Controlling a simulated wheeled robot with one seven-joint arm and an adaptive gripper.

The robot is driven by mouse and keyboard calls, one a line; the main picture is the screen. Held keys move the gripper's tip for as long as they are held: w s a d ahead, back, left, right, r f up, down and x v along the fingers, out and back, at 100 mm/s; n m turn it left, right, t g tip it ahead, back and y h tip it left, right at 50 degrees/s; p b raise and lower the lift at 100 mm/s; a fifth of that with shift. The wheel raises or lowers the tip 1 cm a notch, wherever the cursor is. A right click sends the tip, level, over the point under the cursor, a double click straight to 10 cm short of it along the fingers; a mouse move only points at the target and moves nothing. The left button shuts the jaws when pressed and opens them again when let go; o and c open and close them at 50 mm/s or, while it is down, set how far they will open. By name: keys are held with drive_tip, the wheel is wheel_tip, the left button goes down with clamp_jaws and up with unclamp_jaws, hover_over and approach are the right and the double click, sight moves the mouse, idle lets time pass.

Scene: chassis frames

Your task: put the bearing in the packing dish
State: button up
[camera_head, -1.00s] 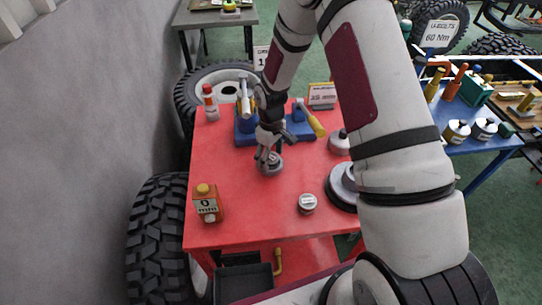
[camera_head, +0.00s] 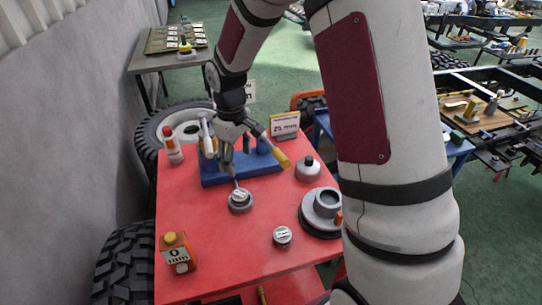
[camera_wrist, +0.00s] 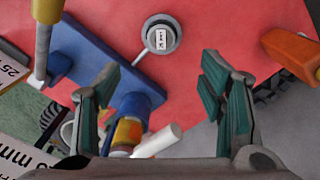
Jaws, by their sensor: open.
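A round silver piece with a white label, which looks like the bearing (camera_wrist: 161,38), sits in the middle of a wider grey round dish, seemingly the packing dish (camera_wrist: 149,24). The pair also shows in the head view, bearing (camera_head: 240,195) over dish (camera_head: 240,208), on the red table before the blue block. Whether the bearing is fully seated is too small to tell. My gripper (camera_wrist: 162,82) is open and empty between its green-padded fingers. In the head view my gripper (camera_head: 230,160) hangs above and behind the dish, apart from it.
A similar labelled silver piece (camera_head: 282,236) lies nearer the front. A stacked grey hub (camera_head: 323,210) and a knobbed grey pot (camera_head: 308,170) stand right. The blue block (camera_head: 215,177) with yellow-handled tool is close to my fingers. An orange box (camera_head: 178,254) stands front left.

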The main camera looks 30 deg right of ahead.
drive_tip(key=s+r+m+t, duration=0.3)
drive_tip(key=s+r+m, duration=0.1)
drive_tip(key=s+r, duration=1.45)
drive_tip(key=s+r+m+t, duration=0.2)
drive_tip(key=s+r, duration=0.1)
drive_tip(key=s, duration=0.4)
drive_tip(key=shift+s+r, duration=0.15)
drive_tip(key=shift+s, duration=0.2)
